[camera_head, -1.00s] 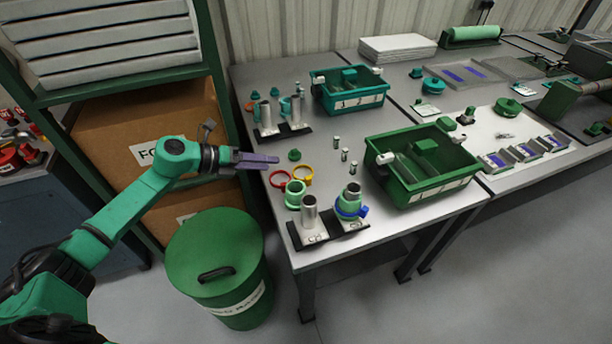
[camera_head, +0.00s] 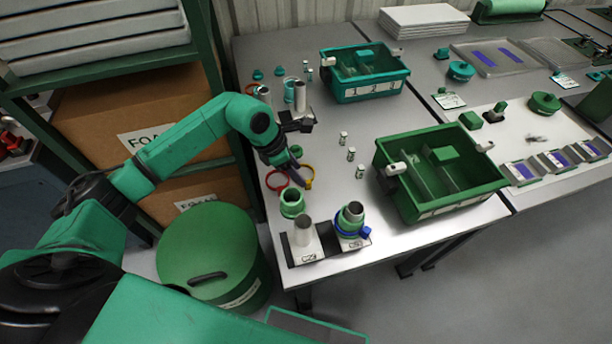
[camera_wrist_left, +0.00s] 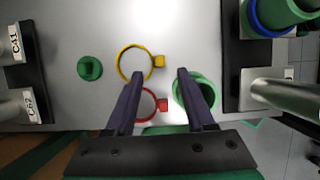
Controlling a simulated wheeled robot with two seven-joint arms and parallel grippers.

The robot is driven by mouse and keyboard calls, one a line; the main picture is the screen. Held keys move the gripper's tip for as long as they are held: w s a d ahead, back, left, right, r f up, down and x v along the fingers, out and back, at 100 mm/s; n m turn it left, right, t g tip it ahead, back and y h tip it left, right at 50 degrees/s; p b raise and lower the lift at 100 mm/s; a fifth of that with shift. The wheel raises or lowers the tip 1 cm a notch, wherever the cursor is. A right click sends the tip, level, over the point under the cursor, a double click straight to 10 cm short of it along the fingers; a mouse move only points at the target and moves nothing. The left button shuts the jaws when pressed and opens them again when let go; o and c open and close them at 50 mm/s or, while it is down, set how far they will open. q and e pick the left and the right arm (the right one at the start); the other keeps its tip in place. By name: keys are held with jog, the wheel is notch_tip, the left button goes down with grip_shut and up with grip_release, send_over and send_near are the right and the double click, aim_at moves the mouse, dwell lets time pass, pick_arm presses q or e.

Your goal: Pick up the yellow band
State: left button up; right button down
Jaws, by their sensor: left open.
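The yellow band (camera_wrist_left: 122,62) is a thin ring with a small tab on its right, lying on the grey table in the left wrist view. In the head view the yellow band (camera_head: 309,183) is partly hidden by my left gripper (camera_head: 298,170). In the wrist view my left gripper (camera_wrist_left: 158,75) is open, with both fingers pointing toward the band. Its left finger overlaps the ring's lower edge, and the tab lies between the fingertips' lines. Nothing is between the fingers that I can see as held. My right gripper is not in view.
A red band (camera_wrist_left: 150,116) lies just below the yellow one, and a green ring (camera_wrist_left: 211,88) is beside the right finger. A green cap (camera_wrist_left: 89,68) lies left. Posts on a black base (camera_head: 328,243) stand near the front. A green bin (camera_head: 440,205) is to the right.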

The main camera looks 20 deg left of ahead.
aim_at(308, 182)
pick_arm(q)
jog(key=p+x, duration=0.1)
jog(key=x, duration=0.3)
jog(key=shift+d+f, duration=0.2)
jog(key=shift+d, duration=0.05)
jog(key=shift+w+d+f, duration=0.1)
jog(key=shift+f, duration=0.25)
jog(key=shift+w+f, duration=0.1)
grip_shut()
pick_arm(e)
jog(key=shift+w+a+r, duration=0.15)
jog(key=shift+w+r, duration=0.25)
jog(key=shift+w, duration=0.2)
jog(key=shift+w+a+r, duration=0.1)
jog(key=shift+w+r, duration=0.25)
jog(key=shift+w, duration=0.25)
